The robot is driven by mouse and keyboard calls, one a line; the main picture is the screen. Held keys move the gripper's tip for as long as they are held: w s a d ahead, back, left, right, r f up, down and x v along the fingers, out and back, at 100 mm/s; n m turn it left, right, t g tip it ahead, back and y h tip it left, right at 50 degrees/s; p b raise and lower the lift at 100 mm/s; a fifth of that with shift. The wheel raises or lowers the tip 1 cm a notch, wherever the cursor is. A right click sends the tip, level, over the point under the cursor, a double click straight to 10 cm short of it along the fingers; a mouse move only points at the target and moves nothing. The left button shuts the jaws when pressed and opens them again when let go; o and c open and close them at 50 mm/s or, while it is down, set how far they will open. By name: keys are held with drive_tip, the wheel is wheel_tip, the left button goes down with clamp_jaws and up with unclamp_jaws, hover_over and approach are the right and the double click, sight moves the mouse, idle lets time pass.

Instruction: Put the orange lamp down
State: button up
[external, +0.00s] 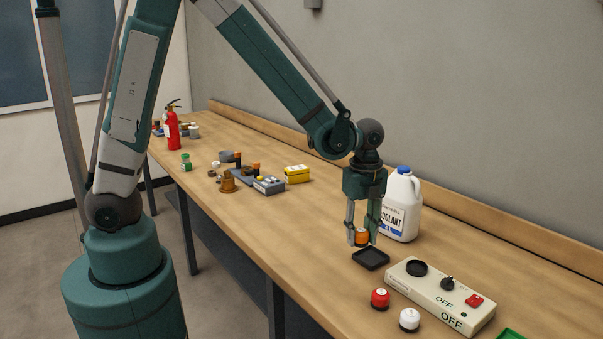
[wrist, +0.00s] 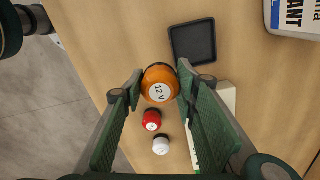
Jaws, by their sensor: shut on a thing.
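The orange lamp (external: 362,237) is held between the fingers of my gripper (external: 362,232). In the wrist view the orange lamp (wrist: 160,84) shows a white round label reading "12 V", and my gripper's fingertips (wrist: 158,85) press on it from both sides. The lamp is above the table, next to a black square tray (external: 371,259). The tray (wrist: 193,43) looks empty in the wrist view and lies up and to the right of the lamp. The gap between the lamp and the table is hard to judge.
A beige control panel (external: 438,296) lies to the right, with a red lamp (external: 380,298) and a white lamp (external: 409,319) in front. A coolant jug (external: 402,206) stands close behind my gripper. Several small items lie farther left. Bare table lies left of the tray.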

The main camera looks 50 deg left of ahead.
drive_tip(key=w+a, duration=1.4)
drive_tip(key=a, duration=0.3)
hover_over(325, 204)
drive_tip(key=shift+r, duration=0.1)
drive_tip(key=shift+f+b, duration=0.35)
drive_tip(key=shift+f, duration=2.8)
drive_tip(key=shift+f, duration=1.9)
drive_tip(key=shift+f, duration=0.15)
drive_tip(key=o, duration=0.9)
